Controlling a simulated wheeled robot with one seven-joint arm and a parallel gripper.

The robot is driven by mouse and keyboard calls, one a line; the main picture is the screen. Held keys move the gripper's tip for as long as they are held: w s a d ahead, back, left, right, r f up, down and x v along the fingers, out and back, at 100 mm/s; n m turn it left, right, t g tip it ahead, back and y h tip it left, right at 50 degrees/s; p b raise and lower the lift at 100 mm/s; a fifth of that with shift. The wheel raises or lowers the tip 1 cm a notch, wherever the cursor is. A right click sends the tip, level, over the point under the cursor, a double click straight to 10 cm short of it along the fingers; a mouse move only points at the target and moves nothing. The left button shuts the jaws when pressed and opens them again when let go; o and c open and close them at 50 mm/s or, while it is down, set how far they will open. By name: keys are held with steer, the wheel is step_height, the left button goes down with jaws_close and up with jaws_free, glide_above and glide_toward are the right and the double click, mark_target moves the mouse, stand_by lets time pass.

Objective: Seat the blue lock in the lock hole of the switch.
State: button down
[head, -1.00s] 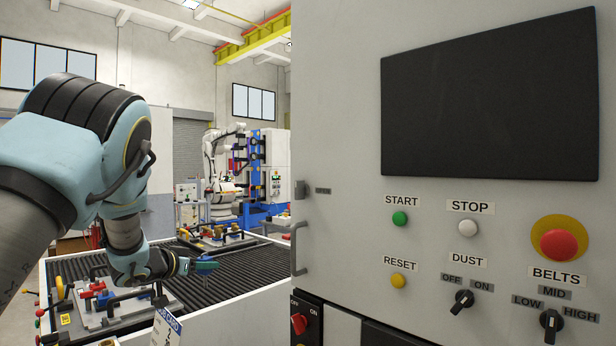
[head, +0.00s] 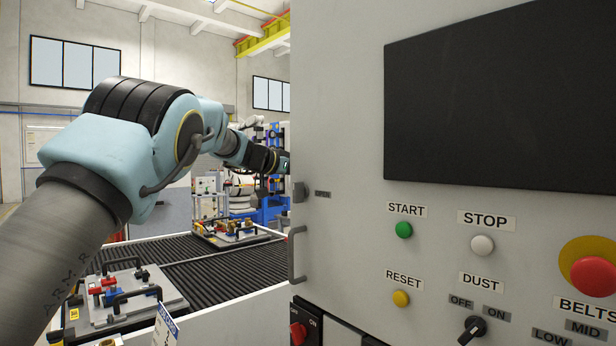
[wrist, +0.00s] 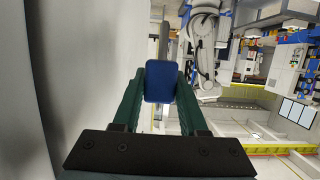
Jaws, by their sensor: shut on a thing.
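My gripper (wrist: 161,98) is shut on the blue lock (wrist: 160,82), which shows as a rounded blue block between its dark green fingers in the wrist view. In the head view my arm reaches away, and the gripper end (head: 284,163) is beside the left edge of the grey cabinet, partly hidden by it. A red rotary switch (head: 298,333) with an ON label sits on a black panel low on the cabinet, cut by the bottom of the picture. Its lock hole cannot be made out.
The grey cabinet (head: 345,120) fills the right, with a handle (head: 296,254) on its left edge. A ribbed dark conveyor (head: 205,268) carries a near fixture plate (head: 150,312) and a far one (head: 238,241). In the wrist view a pale wall is close on the left.

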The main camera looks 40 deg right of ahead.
steer(key=shift+a+r, duration=0.15)
steer(key=shift+f+b, duration=1.15)
steer(key=shift+f, duration=1.75)
steer(key=shift+p, duration=1.2)
steer(key=shift+f+b, duration=0.85)
steer(key=shift+f, duration=1.55)
steer(key=shift+c, duration=1.8)
jaws_free()
steer(key=b+v, duration=0.4)
steer(key=v, duration=0.6)
steer(key=shift+a, duration=0.4)
steer(key=shift+r, duration=0.1)
